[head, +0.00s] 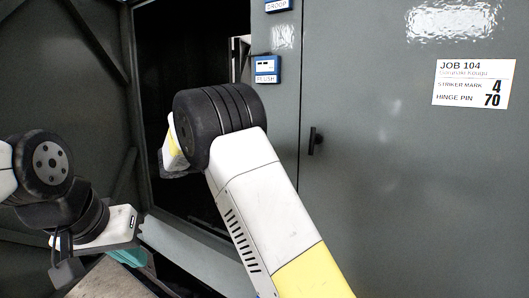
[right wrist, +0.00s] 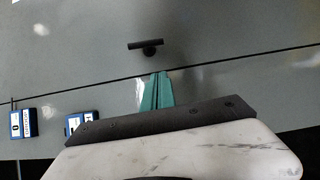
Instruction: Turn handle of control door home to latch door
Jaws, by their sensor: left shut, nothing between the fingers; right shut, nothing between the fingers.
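The control door (head: 400,200) is a grey panel on the right of the head view, its edge a thin dark seam against the narrow grey post. Its black handle (head: 312,141) stands near that edge, its bar roughly upright, along the seam. In the right wrist view the handle (right wrist: 150,46) shows as a short bar on a round hub. My right gripper's teal fingers (right wrist: 157,90) are shut and empty, apart from the handle and near the seam. In the head view my right arm hides that gripper. My left gripper (head: 135,258) is shut and empty at lower left.
A dark open bay (head: 190,50) lies left of the grey post (head: 283,100). A blue-and-white module (head: 267,68) is mounted on the post, with another blue label (head: 278,5) above. A job card (head: 474,83) is on the door. The door around the handle is clear.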

